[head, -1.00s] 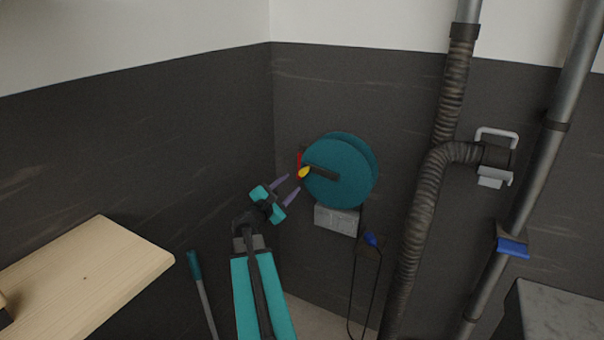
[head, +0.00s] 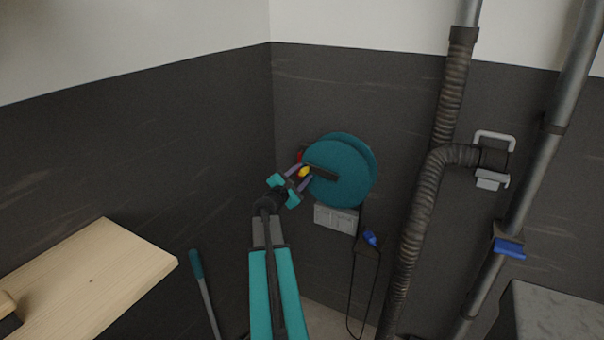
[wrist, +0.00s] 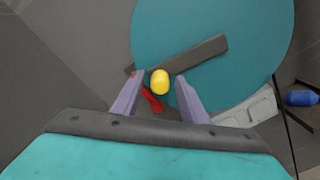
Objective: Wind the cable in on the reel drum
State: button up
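The teal reel drum (head: 345,185) is mounted on the dark wall near the corner. A dark crank arm (head: 322,173) crosses its face and ends in a yellow knob (head: 304,171). In the wrist view the yellow knob (wrist: 160,82) lies between the two fingertips of my gripper (wrist: 160,88), with a gap on each side. My gripper (head: 302,173) is open around the knob in the head view. A red part (wrist: 152,99) shows behind the knob. The black cable (head: 352,285) hangs below the drum in a loop, with a blue plug (head: 370,238).
A grey block (head: 336,218) sits on the wall under the drum. A ribbed hose (head: 424,210) and a metal pipe (head: 540,170) run down the wall to the right. A wooden board (head: 95,275) is at lower left, beside a teal-handled rod (head: 197,270).

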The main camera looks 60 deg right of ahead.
jog(key=shift+d, duration=0.2)
jog(key=shift+c, duration=0.5)
grip_shut()
jog(key=shift+f, duration=0.1)
